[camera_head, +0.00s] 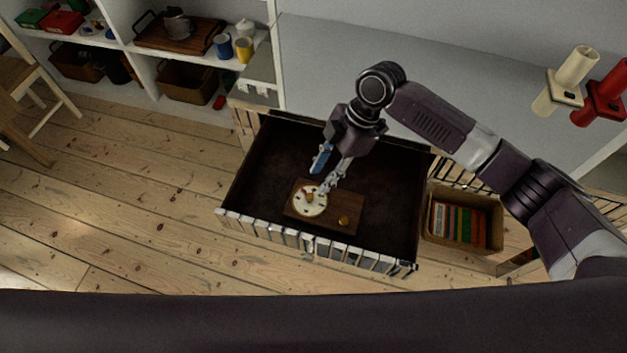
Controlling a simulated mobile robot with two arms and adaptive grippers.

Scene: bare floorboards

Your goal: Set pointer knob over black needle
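A round white dial (302,206) with dark marks lies on a brown wooden board (327,222). A small golden-brown piece (310,197) sits near the dial's middle; I cannot tell whether it is the pointer knob. The black needle is too small to make out. My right gripper (320,181) reaches down from above, its fingers apart, one bluish and one grey. Its tips are by the dial's upper right edge; contact cannot be told. My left gripper is not in view.
The board lies inside an open dark-floored box (270,165) with a light slatted front edge. A basket of books (460,222) stands to its right. White shelves (140,55) with trays and mugs are at the upper left. Bare floorboards (120,200) are clear on the left.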

